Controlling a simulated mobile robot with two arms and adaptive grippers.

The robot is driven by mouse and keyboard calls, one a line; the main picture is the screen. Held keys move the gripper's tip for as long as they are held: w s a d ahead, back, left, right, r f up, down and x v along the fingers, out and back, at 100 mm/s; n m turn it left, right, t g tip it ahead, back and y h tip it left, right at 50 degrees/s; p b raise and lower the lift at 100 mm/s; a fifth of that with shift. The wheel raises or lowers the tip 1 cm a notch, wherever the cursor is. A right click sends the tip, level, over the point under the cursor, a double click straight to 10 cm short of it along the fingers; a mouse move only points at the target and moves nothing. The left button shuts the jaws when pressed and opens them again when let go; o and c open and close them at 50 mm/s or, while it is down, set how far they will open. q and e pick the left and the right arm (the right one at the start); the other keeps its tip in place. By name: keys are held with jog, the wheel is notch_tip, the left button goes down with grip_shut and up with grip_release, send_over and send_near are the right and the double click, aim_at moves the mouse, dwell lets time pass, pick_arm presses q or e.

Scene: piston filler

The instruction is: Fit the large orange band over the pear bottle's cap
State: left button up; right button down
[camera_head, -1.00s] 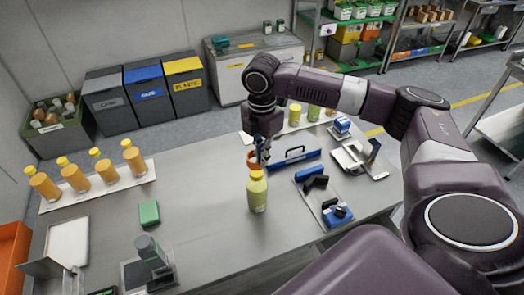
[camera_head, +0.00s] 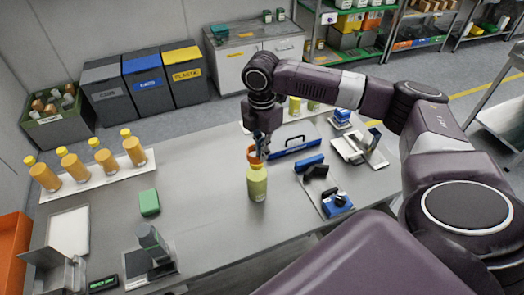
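The pear bottle (camera_head: 257,183), with yellow-green contents, stands upright on the grey table. The large orange band (camera_head: 254,155) is at the top of the bottle, where the cap is. It hides most of the cap, and I cannot tell if it sits fully around it or just above or in front. My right gripper (camera_head: 263,149) points down at the bottle's top, its fingers at the band's right side. It appears shut on the band, though the fingertips are small and partly hidden. My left gripper is not in view.
A blue-handled tool (camera_head: 294,145) lies behind the bottle, and a board with blue and black parts (camera_head: 325,193) is to the right. A green block (camera_head: 149,202) lies left. Several orange bottles (camera_head: 74,166) stand on a white tray. The table around the bottle's left is clear.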

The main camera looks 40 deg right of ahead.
jog(key=shift+f, duration=1.75)
dwell(1.3)
jog(key=shift+s+a+f, duration=0.1)
jog(key=shift+s+f, duration=0.2)
jog(key=shift+f, duration=0.15)
jog(key=c, duration=2.6)
grip_release()
jog(key=shift+c, duration=0.2)
jog(key=o, duration=0.5)
jog(key=shift+f, duration=0.1)
jog(key=shift+o, duration=0.3)
jog(key=shift+w, duration=0.1)
jog(key=shift+w, duration=0.1)
jog(key=shift+r, duration=0.2)
jog(key=shift+w+r, duration=0.1)
jog(key=shift+r, duration=4.4)
